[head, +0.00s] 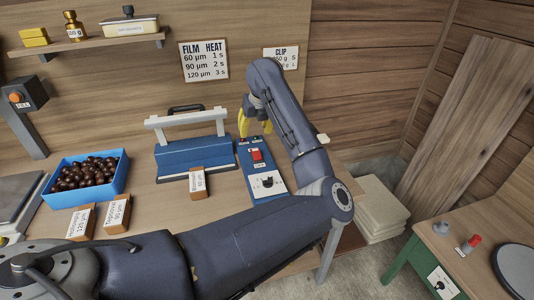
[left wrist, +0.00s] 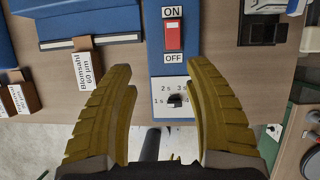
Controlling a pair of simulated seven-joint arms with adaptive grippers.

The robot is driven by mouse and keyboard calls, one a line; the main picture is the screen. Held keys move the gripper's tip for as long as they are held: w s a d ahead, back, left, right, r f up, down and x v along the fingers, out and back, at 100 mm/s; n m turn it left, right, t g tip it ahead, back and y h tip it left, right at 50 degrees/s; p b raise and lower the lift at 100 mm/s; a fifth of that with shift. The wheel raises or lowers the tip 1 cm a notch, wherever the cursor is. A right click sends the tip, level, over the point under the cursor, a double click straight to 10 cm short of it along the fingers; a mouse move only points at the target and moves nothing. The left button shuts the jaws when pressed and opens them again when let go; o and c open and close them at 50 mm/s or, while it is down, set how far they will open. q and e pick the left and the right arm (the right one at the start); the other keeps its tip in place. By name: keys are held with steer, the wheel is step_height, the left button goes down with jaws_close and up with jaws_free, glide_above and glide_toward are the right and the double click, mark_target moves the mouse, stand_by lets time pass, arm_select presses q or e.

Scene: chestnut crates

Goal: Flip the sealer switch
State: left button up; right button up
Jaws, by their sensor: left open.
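The sealer switch (head: 256,154) is a red rocker on a blue control box (head: 278,190) on the bench. In the left wrist view the switch (left wrist: 172,37) sits between an ON label above and an OFF label below; I cannot tell which side is pressed. The blue sealer (head: 172,160) with a white arm stands just left of the box. My left gripper (head: 256,125) is open and empty, above the far end of the box. In the left wrist view the yellow fingers (left wrist: 160,72) are spread, with the switch beyond their tips. My right gripper is not in view.
A dial (left wrist: 175,100) marked in seconds is on the same box. A small Blomsahl carton (head: 197,184) stands before the sealer. A blue crate (head: 118,182) of chestnuts and two cartons are further left. A side table (head: 428,236) stands at the right.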

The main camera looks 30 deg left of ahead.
arm_select(q)
steer(key=d, duration=0.1)
glide_toward(257, 154)
steer(key=x, duration=0.9)
steer(key=shift+a, duration=0.15)
steer(key=shift+c, duration=0.3)
jaws_close()
